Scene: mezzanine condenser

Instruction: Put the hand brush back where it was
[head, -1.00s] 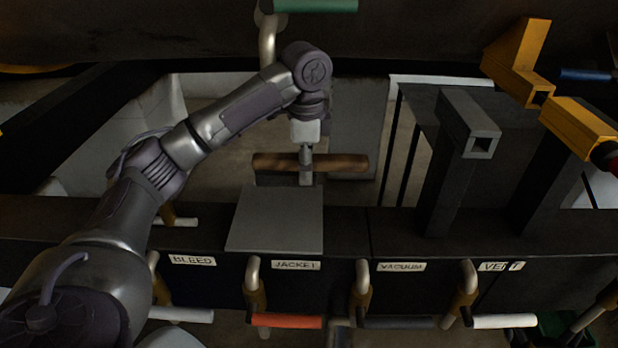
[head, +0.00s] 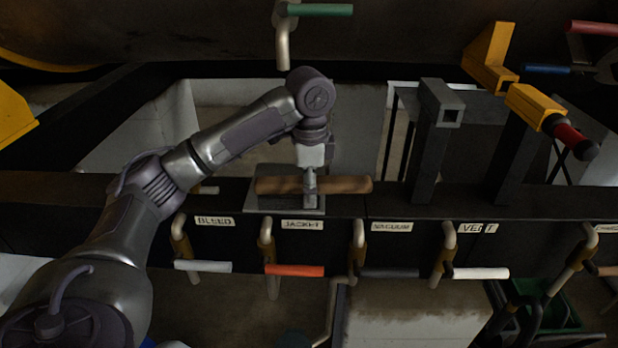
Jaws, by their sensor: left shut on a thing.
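The hand brush shows as a brown wooden bar (head: 342,185) lying crosswise in my left gripper (head: 309,186). The gripper points down and is shut on the brush near its middle. The brush is in front of a flat grey plate (head: 284,203) on the dark beam, and it covers much of the plate. The brush's right end reaches past the plate's right edge. I cannot tell whether the brush touches the plate or hangs just above it. Its bristles cannot be made out. My right gripper is not in view.
Below the beam (head: 120,190) hang valve handles, among them a red one (head: 294,270) under the JACKET label and a white one (head: 480,273). A dark square post (head: 434,140) and a yellow bracket (head: 526,103) stand to the right. A green handle (head: 325,10) is above.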

